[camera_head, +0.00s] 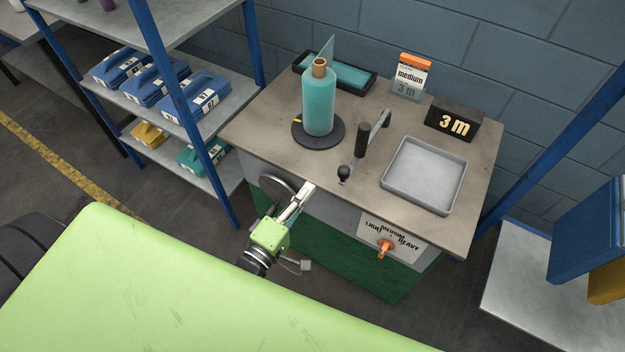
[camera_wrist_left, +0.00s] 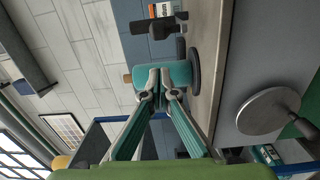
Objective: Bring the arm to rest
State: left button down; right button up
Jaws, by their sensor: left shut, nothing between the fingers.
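My left gripper (camera_head: 306,189) is in front of the workbench's front edge, beside a round grey disc (camera_head: 278,188) on the bench front. Its fingers are shut and empty. In the left wrist view the shut fingertips (camera_wrist_left: 161,74) lie in line with the teal bottle (camera_wrist_left: 181,73), which stands behind them; they look apart from it. The bottle (camera_head: 319,103) stands upright on a black round base (camera_head: 318,136) on the bench top. My right gripper is not in view.
The bench (camera_head: 270,112) also carries a crank lever (camera_head: 362,142), an empty grey tray (camera_head: 410,196), a "3 m" block (camera_head: 453,119) and a "medium" card (camera_head: 411,75). An orange knob (camera_head: 385,246) sits on the front panel. A shelf (camera_head: 217,98) with blue boxes stands left.

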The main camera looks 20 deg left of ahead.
pick_arm(q)
jog(key=shift+s+a, duration=0.15)
jog(key=shift+s, duration=0.45)
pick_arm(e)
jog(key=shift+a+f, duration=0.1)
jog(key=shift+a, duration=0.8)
